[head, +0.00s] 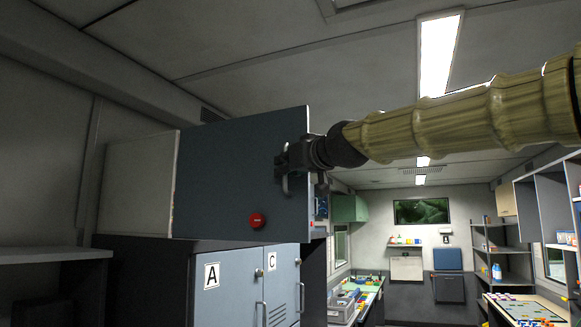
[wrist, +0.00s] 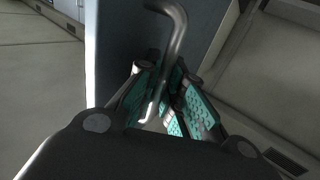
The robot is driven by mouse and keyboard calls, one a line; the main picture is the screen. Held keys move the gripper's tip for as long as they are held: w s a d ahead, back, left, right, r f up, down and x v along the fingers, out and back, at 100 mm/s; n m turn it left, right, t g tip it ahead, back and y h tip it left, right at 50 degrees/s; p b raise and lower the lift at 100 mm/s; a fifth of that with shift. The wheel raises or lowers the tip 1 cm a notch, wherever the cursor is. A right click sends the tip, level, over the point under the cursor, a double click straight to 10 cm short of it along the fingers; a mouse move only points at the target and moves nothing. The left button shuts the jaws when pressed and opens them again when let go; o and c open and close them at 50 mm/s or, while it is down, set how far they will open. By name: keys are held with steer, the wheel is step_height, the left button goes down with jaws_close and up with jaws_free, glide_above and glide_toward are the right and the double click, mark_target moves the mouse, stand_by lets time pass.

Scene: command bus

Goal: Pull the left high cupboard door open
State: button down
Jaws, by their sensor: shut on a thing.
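The left high cupboard door (head: 225,175) is a flat blue-grey panel above the lockers in the head view, with a round red mark (head: 257,220) low on it. Its lower edge slants differently from the locker tops, so it looks angled out from them; how far it is open I cannot tell. My gripper (head: 286,172) is at the door's right side, shut on the metal bar handle. In the wrist view the handle (wrist: 176,38) runs down between the teal-padded fingers of my gripper (wrist: 163,100). The cupboard's inside is hidden.
Lockers marked A (head: 212,276) and C (head: 271,262) stand below the door. A pale cupboard side (head: 140,185) is at its left. Farther back are a cluttered counter (head: 355,300) and shelves (head: 495,250) at the right. The aisle between them looks open.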

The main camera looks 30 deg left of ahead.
steer(key=shift+r, duration=0.15)
steer(key=c, duration=1.5)
jaws_free()
steer(key=shift+s, duration=0.15)
steer(key=v, duration=1.2)
